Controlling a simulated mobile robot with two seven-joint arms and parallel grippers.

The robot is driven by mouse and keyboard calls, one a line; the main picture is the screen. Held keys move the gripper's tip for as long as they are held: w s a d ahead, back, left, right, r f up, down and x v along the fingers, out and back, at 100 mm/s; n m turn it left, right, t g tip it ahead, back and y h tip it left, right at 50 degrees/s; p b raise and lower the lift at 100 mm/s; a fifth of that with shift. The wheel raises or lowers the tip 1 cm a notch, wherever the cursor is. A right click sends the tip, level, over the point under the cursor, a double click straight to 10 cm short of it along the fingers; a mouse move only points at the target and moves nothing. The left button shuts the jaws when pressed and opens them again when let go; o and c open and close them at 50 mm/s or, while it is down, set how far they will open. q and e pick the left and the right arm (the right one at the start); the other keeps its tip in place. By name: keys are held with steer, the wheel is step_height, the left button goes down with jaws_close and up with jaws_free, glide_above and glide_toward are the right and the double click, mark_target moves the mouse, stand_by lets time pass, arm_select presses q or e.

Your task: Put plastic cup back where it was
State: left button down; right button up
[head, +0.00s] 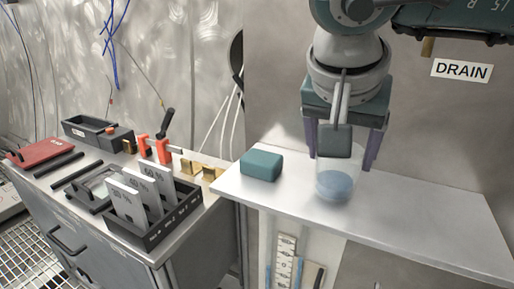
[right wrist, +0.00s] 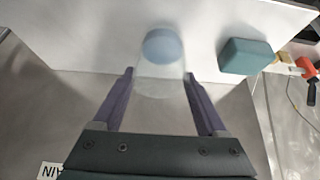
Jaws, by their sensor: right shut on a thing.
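The clear plastic cup (head: 335,187) has a bluish lower part and is upright at the white shelf. My right gripper (head: 340,164) points down from above, with its two purple fingers on either side of the cup's upper part, shut on it. The right wrist view shows the cup (right wrist: 161,78) between the fingers (right wrist: 159,73). I cannot tell whether the cup's base touches the shelf or is slightly above it. My left gripper is not in view.
A teal block (head: 261,165) sits on the white shelf (head: 430,222), left of the cup. The shelf is clear to the right. A steel bench on the left holds a black card rack (head: 165,222), a red case (head: 40,147) and tools. A DRAIN sign (head: 462,70) is on the wall.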

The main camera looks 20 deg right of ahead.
steer(key=shift+f, duration=0.2)
steer(key=o, duration=1.4)
steer(key=shift+r, duration=0.1)
steer(key=shift+r, duration=0.1)
steer(key=shift+r, duration=0.25)
steer(key=p+v, duration=0.2)
steer(key=v, duration=0.9)
steer(key=shift+s+a+r, duration=0.15)
steer(key=shift+a+r, duration=0.05)
steer(key=shift+r, duration=0.1)
